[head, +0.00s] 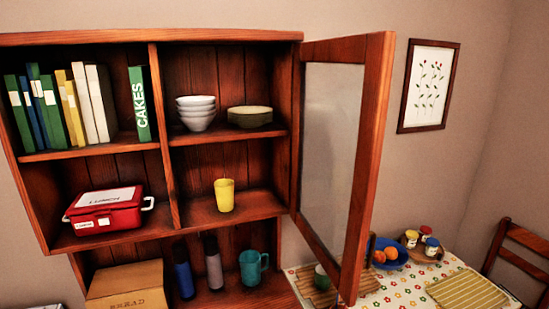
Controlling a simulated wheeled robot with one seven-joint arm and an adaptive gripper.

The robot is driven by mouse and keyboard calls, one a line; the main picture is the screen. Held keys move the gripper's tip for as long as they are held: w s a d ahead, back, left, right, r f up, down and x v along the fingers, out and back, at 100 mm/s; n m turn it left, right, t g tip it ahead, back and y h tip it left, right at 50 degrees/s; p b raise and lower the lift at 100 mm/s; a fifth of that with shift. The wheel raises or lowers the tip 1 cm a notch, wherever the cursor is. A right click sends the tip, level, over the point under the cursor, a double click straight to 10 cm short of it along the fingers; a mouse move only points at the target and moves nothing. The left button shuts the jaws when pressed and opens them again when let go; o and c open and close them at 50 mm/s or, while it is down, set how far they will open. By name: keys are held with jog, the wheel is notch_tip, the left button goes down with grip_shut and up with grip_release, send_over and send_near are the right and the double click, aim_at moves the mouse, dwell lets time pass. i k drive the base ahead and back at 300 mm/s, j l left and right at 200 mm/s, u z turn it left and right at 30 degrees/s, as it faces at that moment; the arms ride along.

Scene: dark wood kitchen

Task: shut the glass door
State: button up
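The glass door (333,146) has a reddish wood frame and a clear or slightly frosted pane. It is hinged on the right side of the wooden cabinet (162,142) and stands wide open, swung out toward me and to the right. The right-hand compartments it belongs to are uncovered. They hold stacked white bowls (197,113), a stack of plates (250,116) and a yellow cup (224,195). My gripper is not in view.
Left shelves hold several books (62,105) and a red lunch box (107,210). Below are a bread box (127,287), two bottles and a teal mug (253,267). Right of the door are a table with a blue bowl (390,258), jars, a striped mat (467,291) and a chair (524,240).

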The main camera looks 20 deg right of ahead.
aim_at(375, 50)
jog(key=l+u, duration=0.25)
jog(key=l, duration=0.2)
jog(key=l+u, duration=0.2)
jog(key=l, duration=0.2)
jog(key=k+l+u, duration=0.25)
jog(key=l, duration=0.2)
jog(key=l+u, duration=0.25)
jog(key=l, duration=0.2)
jog(key=k+l, duration=0.1)
jog(key=l, duration=0.15)
jog(key=k+l, duration=0.1)
jog(key=l, duration=0.15)
jog(key=k+j+z, duration=0.1)
jog(key=z, duration=0.2)
jog(key=k+l, duration=0.05)
jog(key=k, duration=0.05)
